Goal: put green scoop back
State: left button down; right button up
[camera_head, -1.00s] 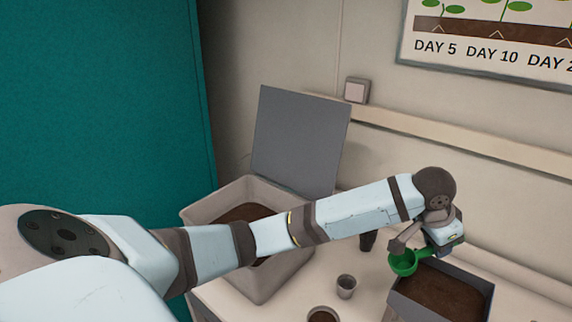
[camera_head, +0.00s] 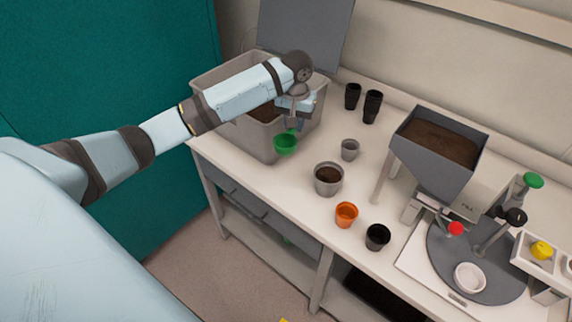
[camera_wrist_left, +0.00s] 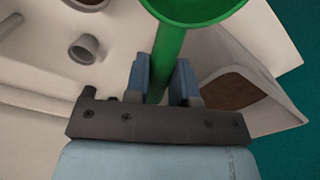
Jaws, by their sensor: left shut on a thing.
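The green scoop (camera_head: 285,145) is held by my left gripper (camera_head: 291,125), just in front of the right part of the grey soil bin. In the left wrist view the scoop's green handle (camera_wrist_left: 167,55) stands between the two blue fingers of my left gripper (camera_wrist_left: 163,80), which are shut on it. The scoop's cup shows only in part at the top of that view. The grey bin (camera_head: 235,130) holds dark soil and its lid (camera_head: 305,35) stands open behind it. My arm hides part of the bin. My right gripper is not in view.
On the white bench stand a small grey pot (camera_head: 349,150), a soil-filled pot (camera_head: 328,190), an orange pot (camera_head: 346,215), a black pot (camera_head: 377,237) and black cups (camera_head: 372,107). A soil hopper (camera_head: 425,175) and a round turntable (camera_head: 470,255) are to the right.

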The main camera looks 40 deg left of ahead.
pick_arm(q)
send_over(293, 174)
notch_tip(293, 174, down, 14)
jog(key=shift+d+r+p, duration=0.1)
jog(key=shift+p, duration=0.25)
jog(key=shift+f, duration=2.1)
jog(key=shift+f, duration=0.1)
jog(key=c, duration=1)
grip_release()
jog(key=shift+o, duration=0.2)
jog(key=shift+r, duration=0.2)
notch_tip(293, 174, up, 12)
jog(key=shift+b, duration=0.4)
jog(key=shift+d, duration=0.1)
